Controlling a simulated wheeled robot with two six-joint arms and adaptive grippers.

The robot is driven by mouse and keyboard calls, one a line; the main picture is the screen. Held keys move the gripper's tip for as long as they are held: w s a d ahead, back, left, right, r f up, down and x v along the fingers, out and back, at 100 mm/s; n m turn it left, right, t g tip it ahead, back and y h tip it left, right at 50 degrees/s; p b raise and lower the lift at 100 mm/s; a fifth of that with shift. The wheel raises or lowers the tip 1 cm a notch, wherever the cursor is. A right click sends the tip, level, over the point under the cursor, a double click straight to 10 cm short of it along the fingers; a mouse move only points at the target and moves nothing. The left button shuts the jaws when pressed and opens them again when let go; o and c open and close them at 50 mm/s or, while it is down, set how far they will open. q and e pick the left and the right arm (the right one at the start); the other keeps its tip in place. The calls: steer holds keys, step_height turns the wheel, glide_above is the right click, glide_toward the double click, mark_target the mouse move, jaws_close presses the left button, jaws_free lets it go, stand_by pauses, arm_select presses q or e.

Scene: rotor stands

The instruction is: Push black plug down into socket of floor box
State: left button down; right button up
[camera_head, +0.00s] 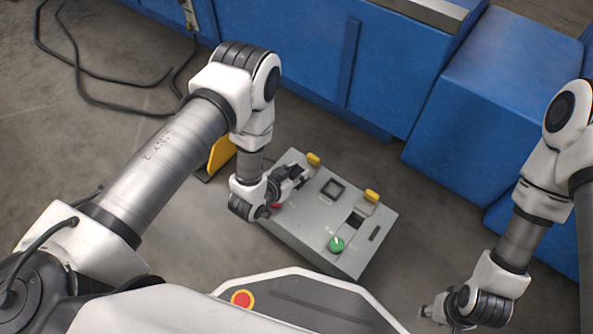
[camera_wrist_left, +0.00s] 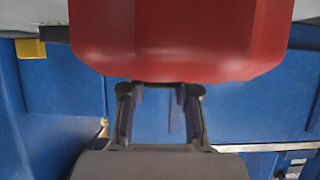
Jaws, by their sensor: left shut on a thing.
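The grey floor box (camera_head: 318,235) lies tilted in the picture at the middle of the head view. My left gripper (camera_head: 299,172) is over its far left part, close to the top face. In the left wrist view its fingers (camera_wrist_left: 160,90) are a little apart and shut on a dark thing, apparently the black plug. The plug is mostly hidden, so I cannot tell how deep it sits in a socket. A red part (camera_wrist_left: 180,40) fills the top of that view; a bit of red (camera_head: 277,205) shows beside the gripper in the head view. My right gripper (camera_head: 428,312) is low at the right, away from the box.
The box carries yellow tabs (camera_head: 371,196), a black-framed square (camera_head: 333,189), a dark opening (camera_head: 355,219) and a green knob (camera_head: 337,243). A blue machine (camera_head: 330,60) stands behind. A black cable (camera_head: 110,105) lies on the floor. Floor right of the box is clear.

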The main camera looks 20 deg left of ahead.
arm_select(q)
steer(key=shift+f, duration=0.3)
steer(key=c, duration=0.8)
jaws_free()
steer(key=shift+o, duration=0.2)
steer(key=shift+r, duration=0.1)
step_height(320, 180, up, 13)
steer(key=p, duration=1.2)
